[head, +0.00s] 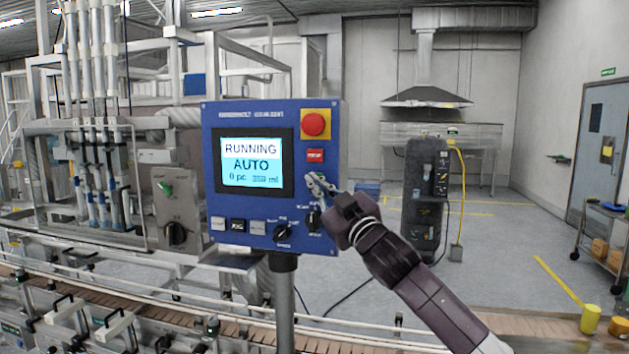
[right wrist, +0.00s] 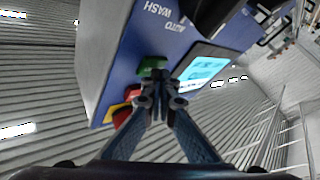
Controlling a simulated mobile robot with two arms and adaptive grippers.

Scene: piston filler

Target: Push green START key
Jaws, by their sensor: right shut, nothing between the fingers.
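The blue control panel (head: 237,110) stands on a post in the middle of the head view. Its screen (head: 252,162) reads RUNNING, AUTO, 0 pc and what looks like 350 ml. My right gripper (head: 312,178) is shut and empty, its fingertips at the panel's right side below the red STOP key (head: 315,155). The fingers largely cover the green START key there. In the right wrist view the green key (right wrist: 151,64) shows just beyond the shut fingertips (right wrist: 162,84); I cannot tell whether they press it. My left gripper is out of view.
A red emergency button (head: 314,124) on a yellow plate sits above the STOP key. Rotary knobs (head: 284,232) and small keys (head: 218,224) line the panel's lower edge. A conveyor (head: 150,300) runs in front. A dark cabinet (head: 424,200) stands behind on open floor.

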